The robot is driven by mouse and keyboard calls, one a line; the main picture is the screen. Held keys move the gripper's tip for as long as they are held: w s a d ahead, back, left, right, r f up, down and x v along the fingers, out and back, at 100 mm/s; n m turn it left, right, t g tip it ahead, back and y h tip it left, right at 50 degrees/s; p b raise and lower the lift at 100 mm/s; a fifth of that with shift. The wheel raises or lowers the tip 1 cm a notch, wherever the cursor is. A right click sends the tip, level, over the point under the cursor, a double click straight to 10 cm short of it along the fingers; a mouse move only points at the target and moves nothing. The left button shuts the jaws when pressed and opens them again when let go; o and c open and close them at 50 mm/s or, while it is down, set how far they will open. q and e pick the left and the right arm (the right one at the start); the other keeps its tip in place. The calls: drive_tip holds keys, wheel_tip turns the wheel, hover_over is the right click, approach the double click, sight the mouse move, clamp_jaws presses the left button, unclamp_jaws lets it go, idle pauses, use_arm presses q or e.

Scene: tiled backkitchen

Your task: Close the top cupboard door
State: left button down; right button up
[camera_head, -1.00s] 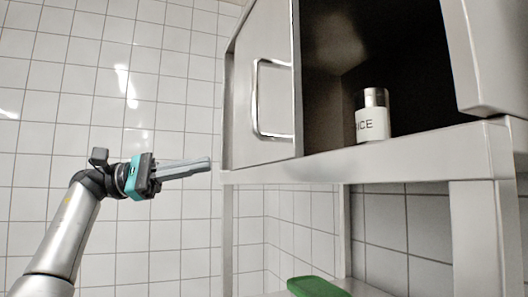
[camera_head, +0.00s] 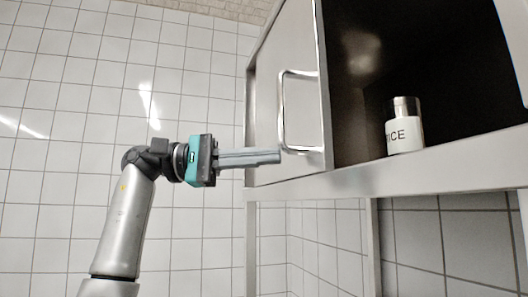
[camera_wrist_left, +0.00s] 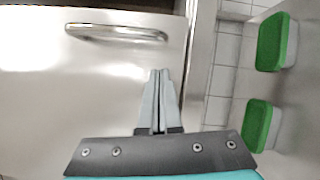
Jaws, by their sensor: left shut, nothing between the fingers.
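The top cupboard door (camera_head: 266,115) is a grey metal panel with a silver bar handle (camera_head: 284,110). It covers the left of the cupboard in the head view, and the dark interior (camera_head: 455,75) is open to its right. My left gripper (camera_head: 279,157) is shut and empty, its fingertips at the lower part of the door near the handle's lower end. In the left wrist view the shut fingers (camera_wrist_left: 159,75) point over the door panel (camera_wrist_left: 70,105), with the handle (camera_wrist_left: 115,33) ahead to the left. Contact cannot be told. My right gripper is out of view.
A white jar (camera_head: 404,130) with a dark metallic lid and partly readable lettering stands inside the cupboard. A metal shelf edge (camera_head: 400,177) runs beneath. Two green-lidded containers (camera_wrist_left: 272,40) (camera_wrist_left: 258,125) show at the right of the wrist view. The tiled wall at left is clear.

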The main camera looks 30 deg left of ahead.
use_arm(q)
drive_tip(key=shift+s+d+r, duration=0.2)
drive_tip(key=shift+s+d, duration=0.5)
drive_tip(key=shift+s, duration=0.35)
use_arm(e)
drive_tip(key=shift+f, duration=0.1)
use_arm(q)
drive_tip(key=shift+s, duration=0.1)
